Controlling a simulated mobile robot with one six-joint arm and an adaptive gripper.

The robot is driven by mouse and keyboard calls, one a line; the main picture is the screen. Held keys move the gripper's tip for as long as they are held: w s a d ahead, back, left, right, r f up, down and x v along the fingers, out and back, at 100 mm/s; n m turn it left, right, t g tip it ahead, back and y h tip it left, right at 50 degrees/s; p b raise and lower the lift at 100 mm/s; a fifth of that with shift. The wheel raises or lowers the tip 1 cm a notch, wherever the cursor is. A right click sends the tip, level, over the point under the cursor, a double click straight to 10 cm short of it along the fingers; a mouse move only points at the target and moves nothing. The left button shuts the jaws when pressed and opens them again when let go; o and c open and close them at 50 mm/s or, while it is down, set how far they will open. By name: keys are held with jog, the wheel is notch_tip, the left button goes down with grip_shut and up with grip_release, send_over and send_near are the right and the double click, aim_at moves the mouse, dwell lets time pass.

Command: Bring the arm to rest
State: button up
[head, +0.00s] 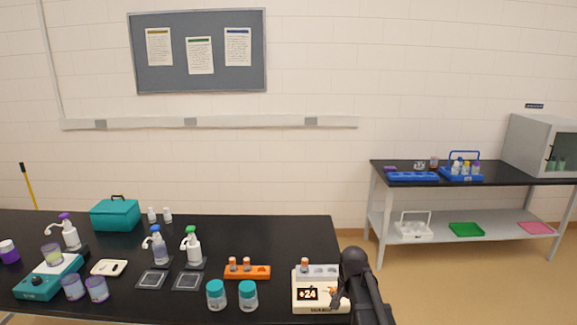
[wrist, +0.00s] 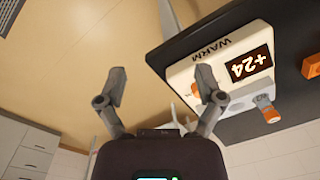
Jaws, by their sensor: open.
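My arm (head: 362,285) reaches in at the right end of the black bench in the head view, beside the white warmer. In the wrist view my gripper (wrist: 160,82) has its two fingers spread wide apart, with nothing held between them. The white warmer (wrist: 213,55) with its "+24" display lies right of the gripper in that view, partly behind the right finger. The warmer also shows in the head view (head: 301,305), with an orange-capped vial (head: 305,264) standing in its grey block. A small orange part shows by the right finger; I cannot tell what it is.
The black bench (head: 110,248) carries an orange vial rack (head: 247,272), two teal-capped jars (head: 216,295), spray bottles (head: 194,246) and a teal box (head: 115,214). Open floor (head: 440,285) lies right of the bench. A side table (head: 480,178) stands beyond it.

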jog(key=s+f+n+b, duration=0.6)
jog(key=s+f+b, duration=0.3)
jog(key=s, duration=0.5)
jog(key=shift+s, duration=0.4)
